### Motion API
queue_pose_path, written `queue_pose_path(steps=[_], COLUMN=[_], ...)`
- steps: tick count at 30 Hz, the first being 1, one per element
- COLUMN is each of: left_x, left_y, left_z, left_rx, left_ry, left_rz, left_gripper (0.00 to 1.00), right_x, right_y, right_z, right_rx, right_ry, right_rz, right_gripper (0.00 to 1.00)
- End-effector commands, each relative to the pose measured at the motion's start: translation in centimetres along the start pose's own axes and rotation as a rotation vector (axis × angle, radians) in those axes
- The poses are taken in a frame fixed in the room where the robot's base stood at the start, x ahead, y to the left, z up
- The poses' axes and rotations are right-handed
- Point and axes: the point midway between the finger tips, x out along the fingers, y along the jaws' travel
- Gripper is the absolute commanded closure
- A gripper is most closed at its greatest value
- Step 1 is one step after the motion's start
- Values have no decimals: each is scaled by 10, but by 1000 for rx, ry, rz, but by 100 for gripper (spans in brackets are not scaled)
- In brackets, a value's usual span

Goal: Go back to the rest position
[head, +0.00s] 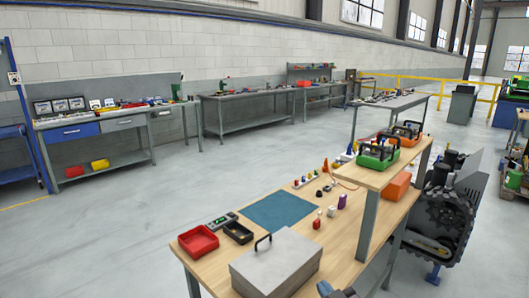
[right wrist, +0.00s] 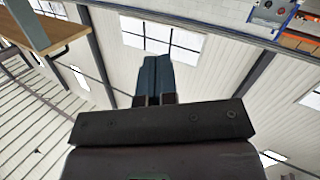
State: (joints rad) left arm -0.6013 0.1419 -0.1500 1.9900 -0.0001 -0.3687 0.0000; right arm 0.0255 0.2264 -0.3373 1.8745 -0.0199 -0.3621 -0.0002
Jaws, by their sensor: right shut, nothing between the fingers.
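My right gripper (right wrist: 157,62) shows in the right wrist view with its two dark blue fingers together and nothing between them. Behind it in that view are the hall's wall, roof beams and windows. In the head view only a small part of the right gripper (head: 338,291) shows at the bottom edge, near the front of the wooden workbench (head: 345,228). It touches nothing that I can see. My left gripper is in neither view.
On the workbench are a grey toolbox (head: 277,266), a red tray (head: 198,241), a black tray (head: 238,232), a blue mat (head: 279,211) and small parts. A raised shelf (head: 372,177) holds green and orange carriers. A dark tracked machine (head: 440,225) stands at the right. Floor at left is clear.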

Motion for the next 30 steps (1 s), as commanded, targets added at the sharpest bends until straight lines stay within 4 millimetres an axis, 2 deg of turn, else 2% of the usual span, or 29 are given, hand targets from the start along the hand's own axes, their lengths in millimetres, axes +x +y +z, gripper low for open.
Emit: queue_pose_path(steps=[1,5,10,15,18,21,24,30], left_x=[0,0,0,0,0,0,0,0], left_y=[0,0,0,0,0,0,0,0], left_z=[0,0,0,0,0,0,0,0], left_rx=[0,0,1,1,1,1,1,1], left_ry=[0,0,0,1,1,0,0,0], left_rz=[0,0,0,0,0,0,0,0], left_gripper=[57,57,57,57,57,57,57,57], right_x=[-17,-60,-121,-185,-214,-233,-243,-244], right_y=[6,19,31,28,20,12,9,9], right_z=[17,55,107,161,183,196,202,203], right_rx=[32,97,162,209,229,241,246,246], right_ry=[-32,-107,-220,-355,-417,-457,-477,-480], right_rz=[25,87,167,224,236,239,240,241], right_gripper=[100,100,100,100,100,100,100,100])
